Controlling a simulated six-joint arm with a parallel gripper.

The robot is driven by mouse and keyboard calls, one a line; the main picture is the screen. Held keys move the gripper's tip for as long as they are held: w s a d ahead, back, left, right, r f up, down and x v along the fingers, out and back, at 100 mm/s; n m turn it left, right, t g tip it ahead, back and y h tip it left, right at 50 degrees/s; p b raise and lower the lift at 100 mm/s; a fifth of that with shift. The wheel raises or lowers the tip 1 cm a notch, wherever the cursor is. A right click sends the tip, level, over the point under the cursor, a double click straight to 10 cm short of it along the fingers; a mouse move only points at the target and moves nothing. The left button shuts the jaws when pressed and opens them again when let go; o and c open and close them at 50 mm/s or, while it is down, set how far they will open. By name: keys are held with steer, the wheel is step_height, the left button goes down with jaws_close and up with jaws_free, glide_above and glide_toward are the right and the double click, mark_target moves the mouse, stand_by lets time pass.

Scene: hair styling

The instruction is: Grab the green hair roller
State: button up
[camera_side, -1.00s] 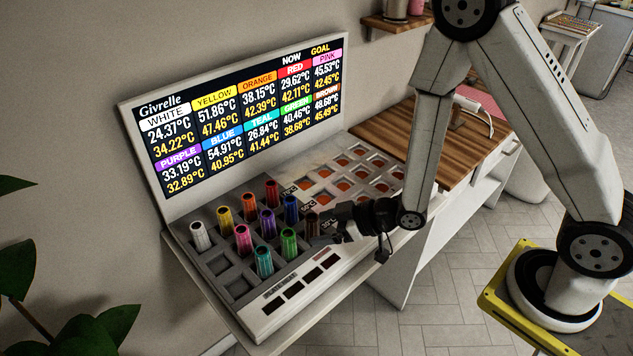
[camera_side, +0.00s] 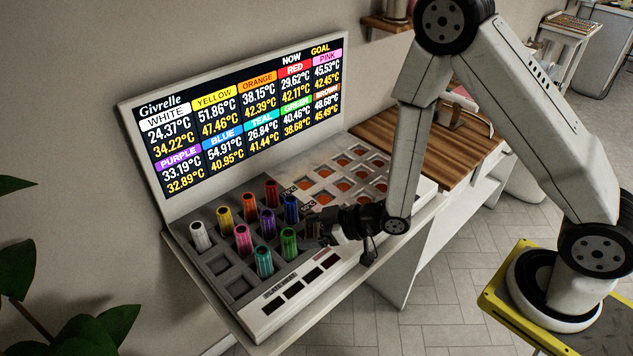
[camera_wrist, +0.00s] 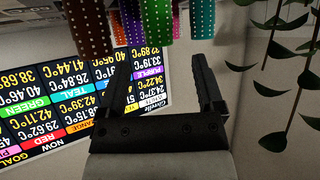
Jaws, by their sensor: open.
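The green hair roller (camera_side: 289,244) stands upright in its slot in the rack in the side view, between the teal roller (camera_side: 264,261) and the dark brown roller. My gripper (camera_side: 314,227) is just right of it, low over the rack and partly hiding the brown roller. In the wrist view, the green roller (camera_wrist: 157,18) shows at the top, ahead of and roughly between the two fingers of my gripper (camera_wrist: 165,70). The fingers are spread apart with nothing between them. I see no contact with the green roller.
Other rollers crowd nearby, including the blue (camera_side: 291,209), purple (camera_side: 267,223) and pink (camera_side: 243,240) ones. Empty heating slots (camera_side: 340,172) lie behind. A tilted temperature screen (camera_side: 240,115) rises at the back. Plant leaves (camera_wrist: 285,70) hang at right in the wrist view.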

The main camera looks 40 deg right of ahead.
mark_target(290, 233)
steer(key=shift+x, duration=2.45)
steer(key=shift+r, duration=0.15)
jaws_close()
